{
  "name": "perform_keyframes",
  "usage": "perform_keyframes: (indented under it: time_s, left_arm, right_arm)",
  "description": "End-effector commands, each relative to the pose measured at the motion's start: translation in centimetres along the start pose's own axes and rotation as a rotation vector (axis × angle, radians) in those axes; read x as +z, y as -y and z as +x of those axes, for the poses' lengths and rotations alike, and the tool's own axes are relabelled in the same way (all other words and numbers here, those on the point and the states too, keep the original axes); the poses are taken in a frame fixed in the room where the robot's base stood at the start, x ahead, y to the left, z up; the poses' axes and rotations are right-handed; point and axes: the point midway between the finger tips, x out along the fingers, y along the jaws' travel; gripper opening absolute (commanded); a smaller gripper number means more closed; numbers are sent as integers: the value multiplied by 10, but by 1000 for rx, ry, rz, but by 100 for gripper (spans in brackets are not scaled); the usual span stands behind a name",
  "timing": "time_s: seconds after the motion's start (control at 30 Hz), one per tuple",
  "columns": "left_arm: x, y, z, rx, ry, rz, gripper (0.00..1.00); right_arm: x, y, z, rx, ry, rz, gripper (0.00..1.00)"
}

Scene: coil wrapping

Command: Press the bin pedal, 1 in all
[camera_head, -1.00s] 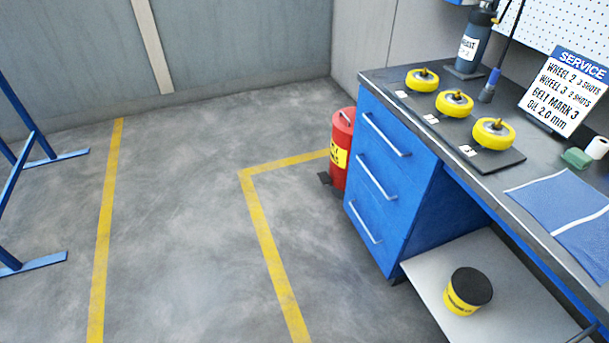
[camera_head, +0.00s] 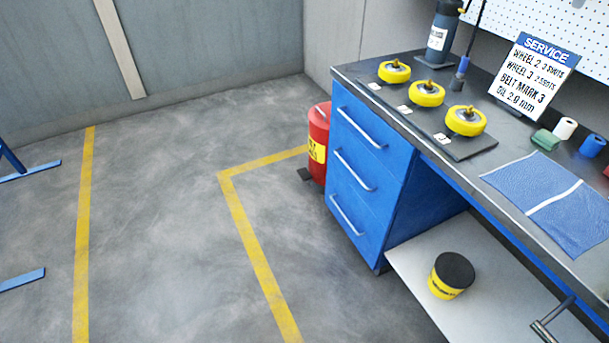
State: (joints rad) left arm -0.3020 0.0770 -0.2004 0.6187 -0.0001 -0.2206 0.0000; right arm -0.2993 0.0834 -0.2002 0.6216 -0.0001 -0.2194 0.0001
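The red bin (camera_head: 318,151) with a yellow label stands on the floor against the left side of the blue drawer cabinet, which hides part of it. Its dark pedal (camera_head: 305,174) sticks out at floor level on the bin's left side. The bin's lid appears closed. Neither of my grippers shows in the head view.
The blue drawer cabinet (camera_head: 362,170) stands under the workbench (camera_head: 350,72). Yellow wheels (camera_head: 426,93) and a service sign (camera_head: 533,73) are on top. A yellow tub (camera_head: 451,276) sits on the lower shelf (camera_head: 420,270). The floor (camera_head: 165,220) left of the bin is clear.

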Motion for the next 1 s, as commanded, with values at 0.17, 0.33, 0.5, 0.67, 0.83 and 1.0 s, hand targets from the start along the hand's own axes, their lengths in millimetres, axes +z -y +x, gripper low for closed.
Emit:
perform_keyframes:
  time_s: [0.17,0.33,0.5,0.67,0.83,1.0]
  left_arm:
    - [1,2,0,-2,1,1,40]
    - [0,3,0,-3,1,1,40]
    - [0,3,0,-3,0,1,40]
    - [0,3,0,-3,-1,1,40]
    - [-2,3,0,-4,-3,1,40]
    - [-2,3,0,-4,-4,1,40]
  right_arm:
    - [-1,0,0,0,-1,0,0]
    - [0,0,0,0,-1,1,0]
    - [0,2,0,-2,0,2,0]
    - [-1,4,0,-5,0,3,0]
    - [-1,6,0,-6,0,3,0]
    - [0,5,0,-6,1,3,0]
